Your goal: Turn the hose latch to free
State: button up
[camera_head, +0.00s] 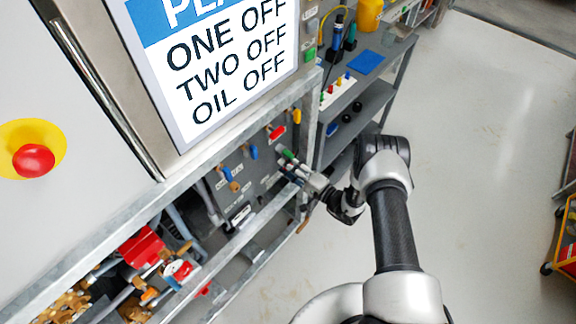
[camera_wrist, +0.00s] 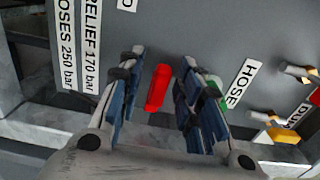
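A label reading HOSE (camera_wrist: 240,83) is on the grey panel, right of my gripper in the wrist view. A green part (camera_wrist: 217,92) shows beside that label, partly hidden behind the right finger; I cannot tell whether it is the hose latch. A red handle (camera_wrist: 158,88) stands between my two fingers in the wrist view, with gaps on both sides. My gripper (camera_wrist: 157,76) is open, its blue-padded fingers pointing at the panel. In the head view, my gripper (camera_head: 294,168) is at the right part of the panel, close to a green tip (camera_head: 287,154).
Silver levers (camera_wrist: 297,72), one with a yellow end (camera_wrist: 285,135), stick out right of my gripper. A galvanised frame rail (camera_head: 245,226) runs below the panel. A shelf rack (camera_head: 372,100) stands beyond it.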

jog(key=v, duration=1.1)
jog(key=shift+s+d, duration=0.2)
jog(key=shift+d, duration=0.1)
jog(key=s+a+r+n+g, duration=0.2)
jog(key=r+g, duration=0.1)
jog(key=r, duration=0.4)
jog(key=s+a+r+n+g+y, duration=0.15)
jog(key=r+g, duration=0.25)
jog(key=r, duration=0.4)
jog(key=s+a+r+n+g+h, duration=0.1)
jog(key=a+r+n+g, duration=0.2)
jog(key=r, duration=0.4)
jog(key=s+d+r+n+g+h, duration=0.1)
jog(key=s+r+n+g+h, duration=0.15)
jog(key=s+r+h, duration=0.5)
jog(key=s+d+r+t+h, duration=0.3)
jog(key=s+d+r, duration=0.2)
jog(key=s+d, duration=0.1)
jog(key=s+d+r+m+t+h, duration=0.1)
jog(key=s+d+r+t+h, duration=0.2)
jog(key=s+d, duration=0.4)
jog(key=shift+s+d+r+m+h, duration=0.15)
jog(key=shift+s+r+m+h, duration=0.15)
jog(key=shift+s+r+h, duration=0.5)
